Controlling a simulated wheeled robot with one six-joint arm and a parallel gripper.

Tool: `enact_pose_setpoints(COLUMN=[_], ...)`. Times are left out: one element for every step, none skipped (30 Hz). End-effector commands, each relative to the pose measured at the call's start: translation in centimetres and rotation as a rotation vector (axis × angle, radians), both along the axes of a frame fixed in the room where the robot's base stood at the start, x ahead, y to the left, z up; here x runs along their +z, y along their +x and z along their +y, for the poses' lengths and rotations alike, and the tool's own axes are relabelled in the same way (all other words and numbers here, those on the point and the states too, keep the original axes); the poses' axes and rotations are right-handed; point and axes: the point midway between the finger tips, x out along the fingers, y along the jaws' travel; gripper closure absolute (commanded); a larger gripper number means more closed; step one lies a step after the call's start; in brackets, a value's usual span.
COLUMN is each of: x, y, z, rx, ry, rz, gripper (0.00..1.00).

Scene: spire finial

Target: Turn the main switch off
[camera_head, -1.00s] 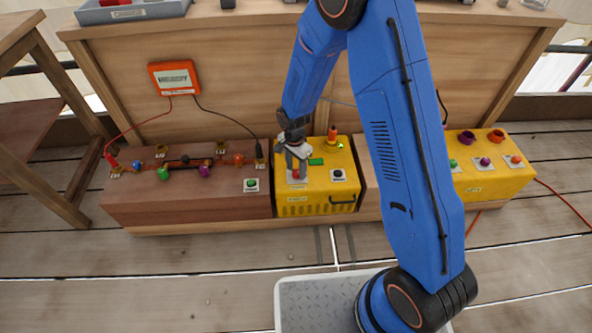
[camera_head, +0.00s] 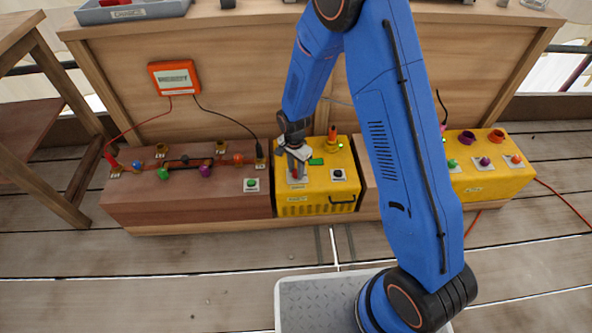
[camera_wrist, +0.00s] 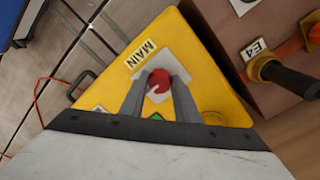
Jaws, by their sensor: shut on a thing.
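The main switch has a red knob (camera_wrist: 158,82) on a pale plate beside a MAIN label (camera_wrist: 141,54), on top of a yellow box (camera_head: 312,208). In the wrist view my gripper (camera_wrist: 159,86) has its two grey fingers on either side of the red knob, shut on it. In the head view my gripper (camera_head: 297,162) reaches down onto the left part of the yellow box, and the fingers hide part of the knob. A small green light (camera_head: 341,145) shows at the back of the box, near an orange-red post (camera_head: 332,134).
A green rectangle (camera_head: 316,162) and a black button (camera_head: 338,174) are close right of my gripper. A brown box (camera_head: 185,205) with plugs and cables stands left. Another yellow box (camera_head: 490,181) stands right. An orange meter (camera_head: 174,77) hangs on the wooden panel behind.

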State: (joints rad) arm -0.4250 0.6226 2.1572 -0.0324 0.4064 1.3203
Motion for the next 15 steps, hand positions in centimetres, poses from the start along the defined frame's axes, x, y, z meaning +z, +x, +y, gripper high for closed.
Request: enact_pose_setpoints(x=[0.02,0.03,0.03,0.03,0.03,0.03,0.03,0.03,0.03,0.04,0.04,0.04,0.05,0.05,0.06], y=[-0.01,-0.01,-0.03,-0.03,-0.03,-0.05,-0.05,-0.06,-0.07,-0.08,-0.09,-0.09,-0.1,-0.11,-0.12], z=[0.0,0.0,0.0,0.0,0.0,0.0,0.0,-0.01,-0.02,-0.03,-0.03,-0.04,-0.05,-0.05,-0.06], rx=[0.018,0.03,0.05,0.067,0.085,0.112,0.135,0.159,0.192,0.219,0.247,0.284,0.313,0.341,0.379], ry=[0.0,0.0,0.0,0.0,0.0,0.0,0.0,0.0,0.0,0.0,0.0,0.0,0.0,0.0,0.0], rz=[0.0,0.0,0.0,0.0,0.0,0.0,0.0,0.0,0.0,0.0,0.0,0.0,0.0,0.0,0.0], gripper=[0.94,0.94,0.94,0.94,0.94,0.94,0.94,0.94,0.94,0.94,0.94,0.94,0.94,0.94,0.94])
